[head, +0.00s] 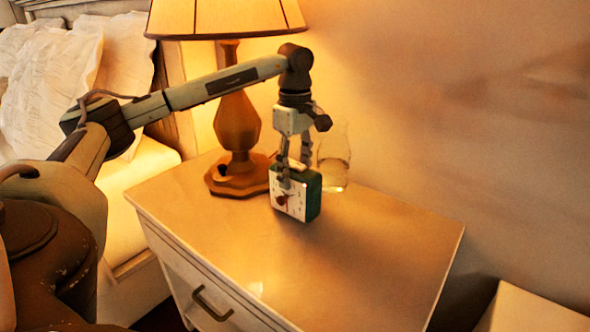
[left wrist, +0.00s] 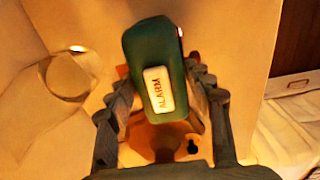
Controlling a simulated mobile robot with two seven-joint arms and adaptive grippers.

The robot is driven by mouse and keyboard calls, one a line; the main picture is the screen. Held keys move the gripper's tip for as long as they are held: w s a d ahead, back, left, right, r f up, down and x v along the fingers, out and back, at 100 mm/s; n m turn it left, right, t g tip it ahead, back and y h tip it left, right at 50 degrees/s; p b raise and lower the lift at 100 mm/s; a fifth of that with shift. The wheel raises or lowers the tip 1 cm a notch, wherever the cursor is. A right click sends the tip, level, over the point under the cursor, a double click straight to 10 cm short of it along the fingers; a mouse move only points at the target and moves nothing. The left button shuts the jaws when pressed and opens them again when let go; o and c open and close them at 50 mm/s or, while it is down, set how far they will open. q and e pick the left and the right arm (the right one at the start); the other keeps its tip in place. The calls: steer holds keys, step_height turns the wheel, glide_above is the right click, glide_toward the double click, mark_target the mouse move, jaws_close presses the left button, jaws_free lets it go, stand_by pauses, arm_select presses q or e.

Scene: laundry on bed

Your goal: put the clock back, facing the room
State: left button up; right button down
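The clock (head: 311,195) is a small green block with a white dial, near the back middle of the nightstand. Its dial is turned to the front, drawer side, and the clock looks upright. In the left wrist view its green top with a white ALARM button (left wrist: 158,90) shows between the fingers. My left gripper (head: 294,172) points down from above, one finger over the dial and the other behind, both seeming to press on the clock. I cannot tell whether its base touches the top. My right gripper is in neither view.
The nightstand (head: 350,270) is clear in front and to the right. A lamp (head: 238,125) stands just left of the clock, and a glass carafe (head: 334,160) close behind it to the right. The bed (head: 140,165) is at the left, the wall behind.

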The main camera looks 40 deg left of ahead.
arm_select(q)
steer(key=shift+o, duration=1.3)
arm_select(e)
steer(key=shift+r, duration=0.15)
arm_select(q)
steer(key=shift+r, duration=0.1)
steer(key=shift+r, duration=0.3)
step_height(320, 180, up, 9)
steer(key=shift+r+p, duration=0.1)
steer(key=shift+p, duration=0.4)
steer(key=shift+r+p, duration=0.6)
steer(key=shift+r, duration=0.55)
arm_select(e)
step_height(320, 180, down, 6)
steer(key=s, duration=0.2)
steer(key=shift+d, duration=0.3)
